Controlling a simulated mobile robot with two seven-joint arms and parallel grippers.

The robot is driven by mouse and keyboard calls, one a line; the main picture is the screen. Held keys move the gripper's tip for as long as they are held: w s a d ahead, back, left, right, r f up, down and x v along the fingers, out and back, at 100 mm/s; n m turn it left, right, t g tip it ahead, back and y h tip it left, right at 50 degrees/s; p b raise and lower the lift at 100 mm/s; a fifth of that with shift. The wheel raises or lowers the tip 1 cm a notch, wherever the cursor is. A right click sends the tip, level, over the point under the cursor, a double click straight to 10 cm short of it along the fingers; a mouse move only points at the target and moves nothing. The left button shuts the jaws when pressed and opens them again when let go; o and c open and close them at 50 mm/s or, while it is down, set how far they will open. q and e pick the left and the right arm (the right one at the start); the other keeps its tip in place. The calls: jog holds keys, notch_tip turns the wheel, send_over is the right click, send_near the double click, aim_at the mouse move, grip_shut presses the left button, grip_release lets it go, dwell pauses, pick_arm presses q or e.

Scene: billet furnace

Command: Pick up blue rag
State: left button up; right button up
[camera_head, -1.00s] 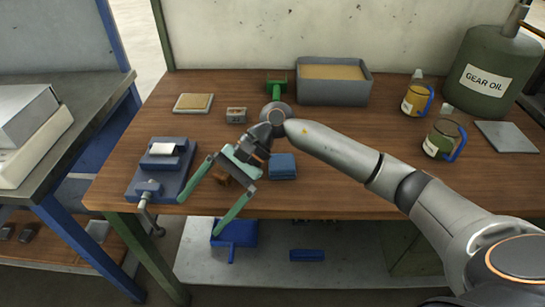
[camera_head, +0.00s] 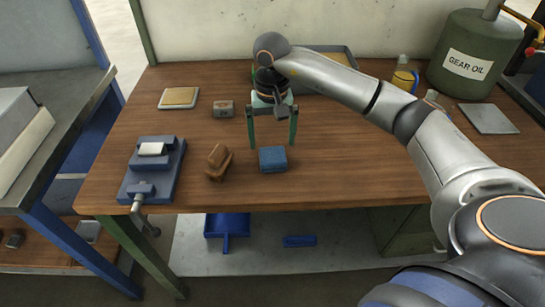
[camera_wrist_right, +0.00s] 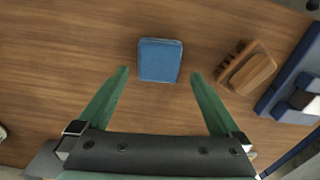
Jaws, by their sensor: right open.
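The blue rag (camera_head: 272,159) is a folded, flat square pad lying on the wooden workbench near its front edge. In the right wrist view the rag (camera_wrist_right: 160,60) lies just beyond the fingertips, between their lines. My right gripper (camera_head: 271,145) points down over the bench behind the rag, with its two green fingers spread apart. In the right wrist view the open gripper (camera_wrist_right: 159,73) has nothing between its fingers. It appears apart from the rag; its exact height above the bench is unclear. My left gripper is not in view.
A brown wooden brush-like object (camera_head: 218,162) lies close left of the rag, also in the wrist view (camera_wrist_right: 246,68). A blue vise (camera_head: 152,170) stands further left. A small metal block (camera_head: 224,109) and a tan pad (camera_head: 179,98) lie behind. The bench right of the rag is clear.

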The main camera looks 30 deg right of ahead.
aim_at(273, 156)
jog(key=shift+s+a+f+p, duration=0.1)
jog(key=shift+f+p, duration=0.1)
jog(key=shift+f, duration=0.7)
jog(key=shift+s+d+f+p, duration=0.1)
jog(key=shift+f+p, duration=0.05)
jog(key=shift+f, duration=0.8)
jog(key=shift+s+a+f+p, duration=0.1)
jog(key=shift+f+p, duration=0.1)
jog(key=shift+f, duration=0.7)
jog(key=shift+c, duration=0.2)
jog(key=c, duration=1.1)
